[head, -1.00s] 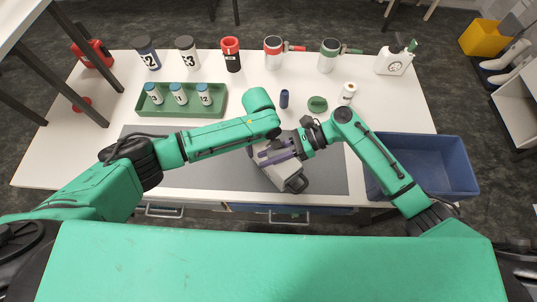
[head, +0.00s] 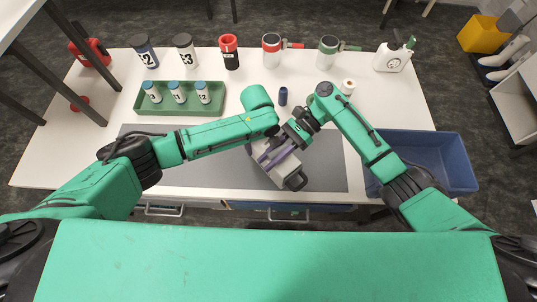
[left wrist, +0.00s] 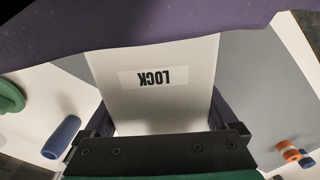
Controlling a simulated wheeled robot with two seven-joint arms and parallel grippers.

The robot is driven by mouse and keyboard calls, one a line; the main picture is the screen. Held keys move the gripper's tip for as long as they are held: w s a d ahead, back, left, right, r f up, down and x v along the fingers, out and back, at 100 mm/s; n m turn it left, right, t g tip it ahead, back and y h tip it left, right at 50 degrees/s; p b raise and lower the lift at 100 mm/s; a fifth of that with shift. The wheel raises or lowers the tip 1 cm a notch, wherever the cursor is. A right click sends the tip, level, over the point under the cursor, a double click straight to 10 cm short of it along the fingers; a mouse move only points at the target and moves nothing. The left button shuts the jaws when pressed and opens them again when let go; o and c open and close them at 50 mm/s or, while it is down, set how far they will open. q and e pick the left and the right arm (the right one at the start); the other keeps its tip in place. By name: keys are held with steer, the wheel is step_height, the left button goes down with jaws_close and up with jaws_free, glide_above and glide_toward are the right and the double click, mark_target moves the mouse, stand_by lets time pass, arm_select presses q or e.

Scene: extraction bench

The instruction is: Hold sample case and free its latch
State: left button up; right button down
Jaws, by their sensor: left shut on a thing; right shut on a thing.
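A green tray (head: 148,113) with several labelled vials is at the back left. Canisters, mugs and a white bottle (head: 390,60) line the back edge. A small blue cylinder (head: 283,96) stands behind the case. A blue bin (head: 450,165) is at right. The mat's left part is clear.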

mark_target(285, 144)
steer(key=shift+s+d+n+g+h, duration=0.15)
steer(key=shift+n+g+h, duration=0.45)
steer(key=c, duration=0.7)
jaws_free()
steer(key=v, duration=0.7)
steer(key=shift+w+d, duration=0.2)
steer(key=shift+r, duration=0.1)
